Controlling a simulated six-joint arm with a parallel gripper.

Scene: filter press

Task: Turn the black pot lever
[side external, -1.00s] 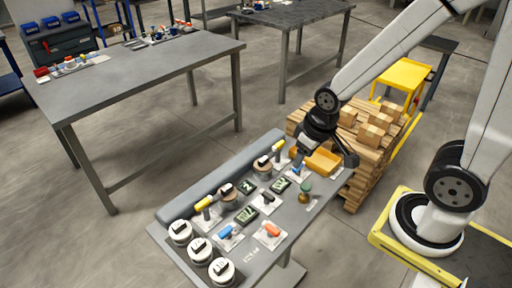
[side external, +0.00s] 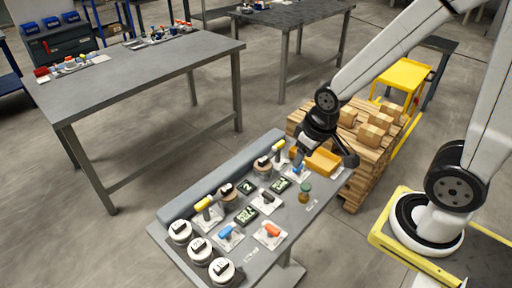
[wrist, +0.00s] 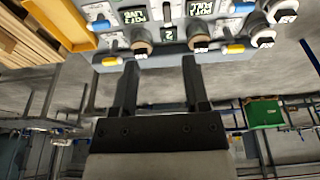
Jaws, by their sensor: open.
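The black lever (side external: 267,198) sits on a small white plate near the middle of the grey console (side external: 325,204), between two dark label tiles. In the wrist view the black lever (wrist: 167,11) is at the top, partly cut off by the frame edge. My gripper (side external: 325,161) is open and empty above the console's far right end, apart from the black lever. In the wrist view my gripper (wrist: 160,62) shows two spread fingers with nothing between them.
Brown-sided knobs (side external: 229,194), a yellow lever (side external: 204,203), a blue lever (side external: 226,232) and an orange lever (side external: 272,230) crowd around the black lever. White round knobs (side external: 222,270) line the near end. An orange tray (side external: 322,161) and a pallet of boxes (side external: 347,139) are beyond.

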